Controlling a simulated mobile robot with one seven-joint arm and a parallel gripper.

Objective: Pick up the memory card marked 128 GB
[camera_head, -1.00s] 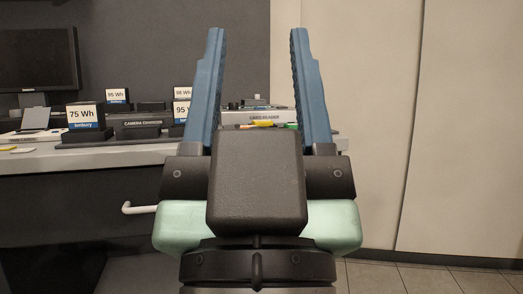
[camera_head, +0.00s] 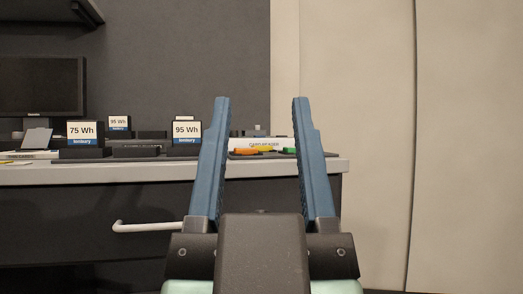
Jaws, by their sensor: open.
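Small flat coloured pieces that look like memory cards lie at the right end of the desk: an orange one (camera_head: 246,152), a yellow one (camera_head: 265,149) and a green one (camera_head: 289,150). Their markings are too small to read, so I cannot tell which is 128 GB. My gripper (camera_head: 260,100) is open and empty, its two blue fingers pointing up in the picture. The cards show in the gap between the fingers, beyond the gripper and apart from it. The green one is close to the right finger's outline.
A white card reader box (camera_head: 240,143) stands behind the cards. Black batteries with labels 75 Wh (camera_head: 82,131) and 95 Wh (camera_head: 187,131) stand to the left on the grey desk (camera_head: 110,174). A white drawer handle (camera_head: 150,227) sticks out below. A monitor (camera_head: 40,86) stands far left.

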